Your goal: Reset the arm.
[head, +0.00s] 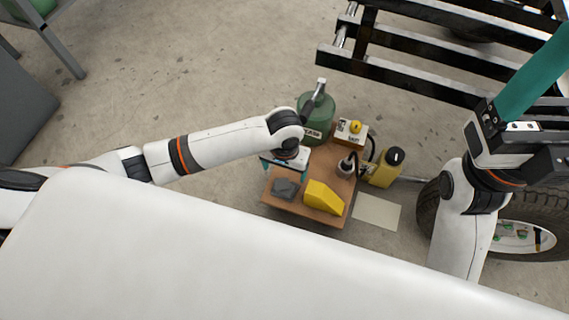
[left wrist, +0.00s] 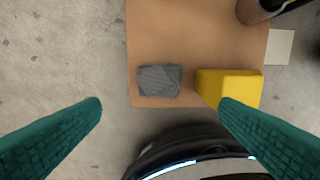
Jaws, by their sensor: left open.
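My left arm reaches in from the left in the head view. Its gripper (head: 284,162) hangs over the left edge of a brown board, and its far side is partly hidden by the wrist. In the left wrist view its teal fingers (left wrist: 160,104) are spread wide with nothing held between them. My right gripper (head: 525,95) is raised at the right of the head view, over the wheel and rack side. One large teal finger shows; its opening is not clear.
The brown board (head: 338,185) also bears a dark cylindrical part (head: 346,167). A green tank (head: 318,118), a box with a yellow knob (head: 351,131) and a yellow can (head: 386,168) stand behind. A black metal rack (head: 400,78) and tyre (head: 430,215) stand right.

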